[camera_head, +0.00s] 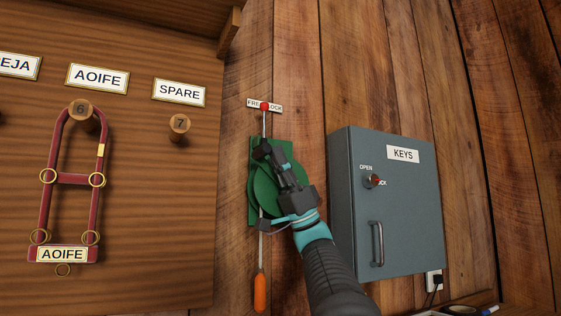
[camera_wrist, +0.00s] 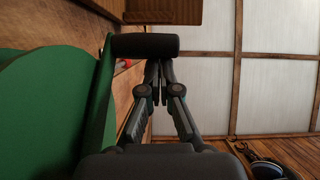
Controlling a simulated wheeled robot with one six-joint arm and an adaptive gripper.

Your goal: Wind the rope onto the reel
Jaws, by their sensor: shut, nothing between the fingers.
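The green reel (camera_head: 263,192) is mounted on the plank wall, partly hidden behind my gripper (camera_head: 272,155). A pale rope (camera_head: 261,246) hangs straight below it to an orange end piece (camera_head: 260,292). Above the reel, a thin pale rod ends in a red knob (camera_head: 264,105) over a FREE/LOCK label. In the wrist view the green reel (camera_wrist: 45,110) fills the left side. My gripper (camera_wrist: 158,70) is shut and empty, its fingertips close to a dark cylinder (camera_wrist: 145,45), which looks like the crank handle. I cannot tell whether they touch.
A grey KEYS cabinet (camera_head: 385,205) with a knob and handle stands close to the right of my arm. To the left, a wooden board (camera_head: 140,200) holds pegs, name labels and a red halter (camera_head: 103,200). A socket with a plug (camera_head: 434,283) is at the lower right.

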